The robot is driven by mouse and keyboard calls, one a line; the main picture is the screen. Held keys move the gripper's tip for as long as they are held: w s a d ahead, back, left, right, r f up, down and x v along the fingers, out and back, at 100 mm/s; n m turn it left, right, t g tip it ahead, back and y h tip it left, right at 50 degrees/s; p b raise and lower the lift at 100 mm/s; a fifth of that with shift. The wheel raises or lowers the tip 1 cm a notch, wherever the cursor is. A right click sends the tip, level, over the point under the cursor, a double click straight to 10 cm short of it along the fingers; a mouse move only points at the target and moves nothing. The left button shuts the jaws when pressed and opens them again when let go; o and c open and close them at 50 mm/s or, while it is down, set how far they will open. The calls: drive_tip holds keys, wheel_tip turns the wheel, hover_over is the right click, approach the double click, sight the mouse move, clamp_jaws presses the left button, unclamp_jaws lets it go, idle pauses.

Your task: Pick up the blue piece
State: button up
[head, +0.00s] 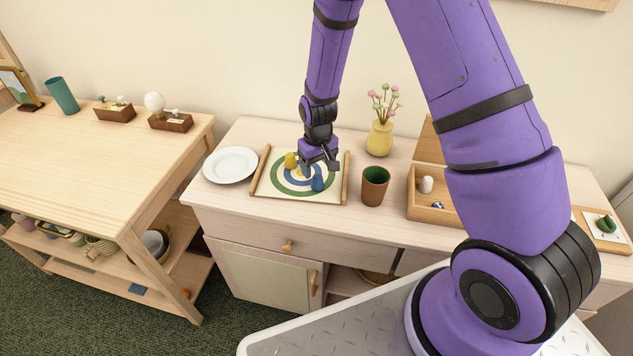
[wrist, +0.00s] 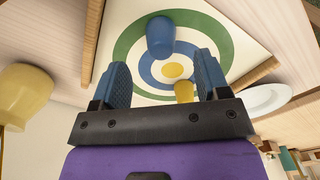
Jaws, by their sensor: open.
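The blue piece (head: 317,184) stands on the target board (head: 280,193), a cream sheet with green and blue rings and a yellow centre. In the wrist view the blue piece (wrist: 160,37) shows beyond the fingertips, roughly in line with the gap between them. A yellow piece (head: 290,160) stands on the board's back left; it shows partly behind a finger in the wrist view (wrist: 183,92). My gripper (head: 319,167) is open and empty above the board, just behind the blue piece in the head view.
A white plate (head: 231,165) lies left of the board, a dark cup (head: 374,187) right of it. A yellow vase (head: 380,138) with flowers stands behind. A wooden box (head: 425,212) at right holds a white piece (head: 426,184). Wooden rods (head: 346,179) edge the board.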

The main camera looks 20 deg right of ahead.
sight(318, 176)
drive_tip(key=shift+f, duration=3)
drive_tip(key=c, duration=1)
